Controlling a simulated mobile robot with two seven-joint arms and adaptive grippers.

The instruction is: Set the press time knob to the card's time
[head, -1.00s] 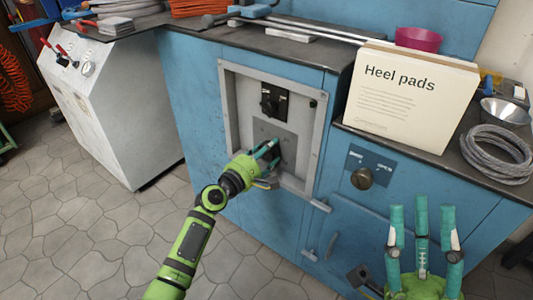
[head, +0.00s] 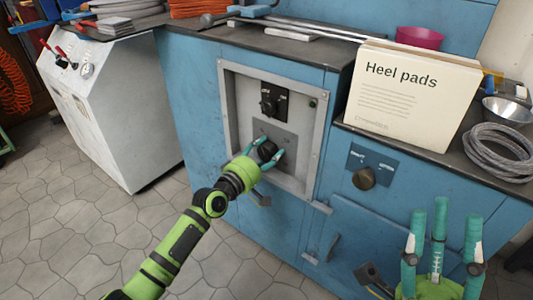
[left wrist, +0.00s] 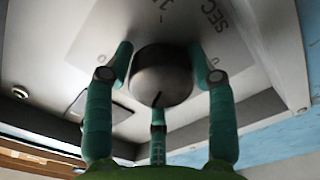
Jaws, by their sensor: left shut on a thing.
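The dark round knob (head: 267,150) sits on a grey plate in the recessed panel of the blue cabinet. My left gripper (head: 266,152) is shut on it, with its teal fingers around its sides. In the left wrist view the knob (left wrist: 161,72) is between the fingers, its dark pointer line toward the lower edge. "SEC" and partly hidden scale marks show on the plate behind. A large cream card or box (head: 412,95) reads "Heel pads"; its smaller lines are too small to read. My right gripper (head: 442,245) is open and empty at the lower right.
A coiled grey rope (head: 498,152) and a metal bowl (head: 506,110) lie on the right counter. A white console (head: 110,110) stands at left.

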